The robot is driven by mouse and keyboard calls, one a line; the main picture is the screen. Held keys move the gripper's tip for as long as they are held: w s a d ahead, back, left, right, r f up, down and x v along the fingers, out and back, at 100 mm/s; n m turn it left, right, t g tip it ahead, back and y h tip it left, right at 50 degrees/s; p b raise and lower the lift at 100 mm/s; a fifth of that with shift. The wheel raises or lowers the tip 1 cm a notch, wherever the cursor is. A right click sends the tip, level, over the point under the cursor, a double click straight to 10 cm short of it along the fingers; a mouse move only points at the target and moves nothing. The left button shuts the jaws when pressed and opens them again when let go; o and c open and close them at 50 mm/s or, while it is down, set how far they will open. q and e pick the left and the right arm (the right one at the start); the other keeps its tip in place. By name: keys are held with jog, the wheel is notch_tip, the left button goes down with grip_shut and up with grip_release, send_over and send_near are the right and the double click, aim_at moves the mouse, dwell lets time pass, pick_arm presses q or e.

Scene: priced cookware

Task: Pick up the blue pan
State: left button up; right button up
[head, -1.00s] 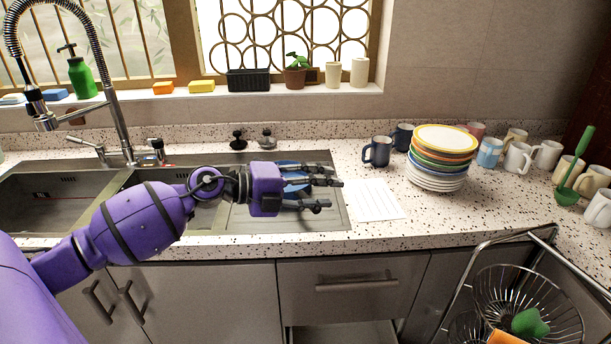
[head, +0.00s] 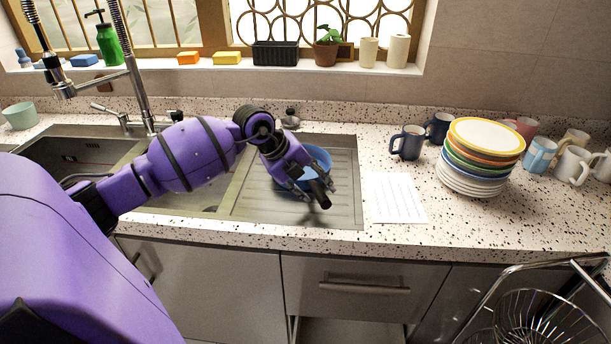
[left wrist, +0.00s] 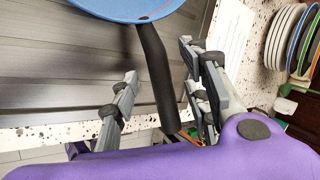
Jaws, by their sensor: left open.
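The blue pan (head: 317,158) sits on the ribbed drainboard at the right of the sink, partly hidden behind my left gripper (head: 312,189). Its black handle (head: 321,199) points toward the front of the counter. In the left wrist view, the pan's blue edge (left wrist: 125,9) shows at the top and its black handle (left wrist: 157,80) runs down between the fingers. My left gripper (left wrist: 158,68) is open, with fingers on both sides of the handle and visible gaps to it. My right gripper is not in view.
A white lined sheet (head: 396,197) lies right of the drainboard. Beyond it stand a stack of plates (head: 478,160) and several mugs, including a dark blue one (head: 407,143). A tall faucet (head: 137,80) rises behind the sink. A wire rack (head: 520,310) stands at lower right.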

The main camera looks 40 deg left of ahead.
pick_arm(q)
jog(key=shift+x, duration=1.05)
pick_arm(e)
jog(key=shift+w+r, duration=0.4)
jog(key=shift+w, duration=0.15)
